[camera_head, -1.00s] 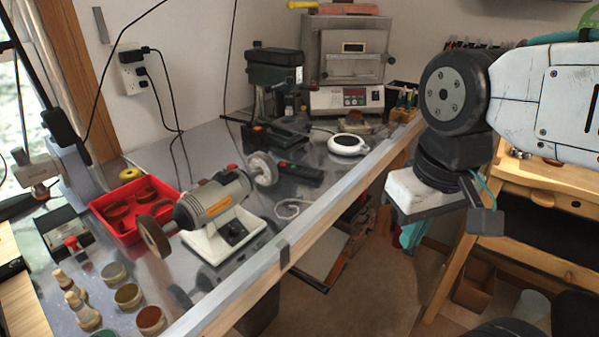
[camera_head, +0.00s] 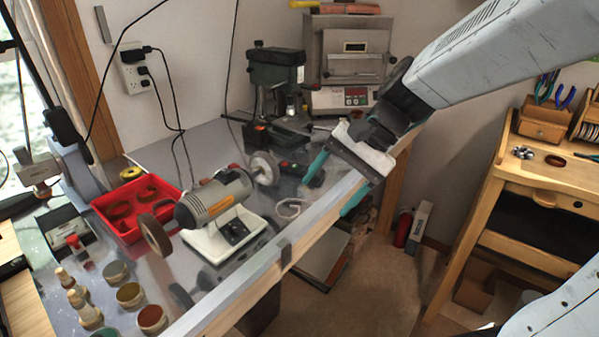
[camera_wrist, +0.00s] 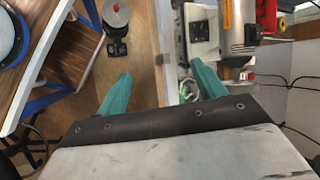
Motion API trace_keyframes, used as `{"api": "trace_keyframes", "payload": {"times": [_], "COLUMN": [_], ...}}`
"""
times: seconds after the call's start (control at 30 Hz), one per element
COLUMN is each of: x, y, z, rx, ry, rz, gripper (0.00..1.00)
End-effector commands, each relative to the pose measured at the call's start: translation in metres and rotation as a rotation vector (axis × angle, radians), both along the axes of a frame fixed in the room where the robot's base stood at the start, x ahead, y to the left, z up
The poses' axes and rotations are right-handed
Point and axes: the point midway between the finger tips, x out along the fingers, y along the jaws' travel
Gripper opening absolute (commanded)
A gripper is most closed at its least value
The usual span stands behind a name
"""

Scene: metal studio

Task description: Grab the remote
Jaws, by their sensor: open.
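The remote (camera_head: 291,168) is a dark bar with small green and red marks, lying on the metal workbench (camera_head: 213,140) beside the polishing wheel. My gripper hides its right part in the head view, and I cannot make it out in the wrist view. My gripper (camera_head: 331,190) has teal fingers spread apart, with nothing between them. In the head view it is over the bench's front edge, just right of the remote; its height above the bench is hard to judge. The open fingers also show in the wrist view (camera_wrist: 160,84).
A drill press (camera_head: 274,75) and small kiln (camera_head: 345,60) stand behind. A white cord (camera_head: 290,208) lies nearby. A wooden desk (camera_head: 530,190) is at the right.

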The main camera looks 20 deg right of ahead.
Motion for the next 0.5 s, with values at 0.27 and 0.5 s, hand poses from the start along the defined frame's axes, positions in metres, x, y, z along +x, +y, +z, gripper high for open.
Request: {"api": "trace_keyframes", "payload": {"times": [0.27, 0.5], "x": [0.110, 0.197], "y": [-0.021, -0.071], "z": [-0.032, -0.081], "rx": [0.332, 0.604], "ry": [0.198, 0.363], "rz": [-0.459, -0.862], "gripper": [0.69, 0.69]}}
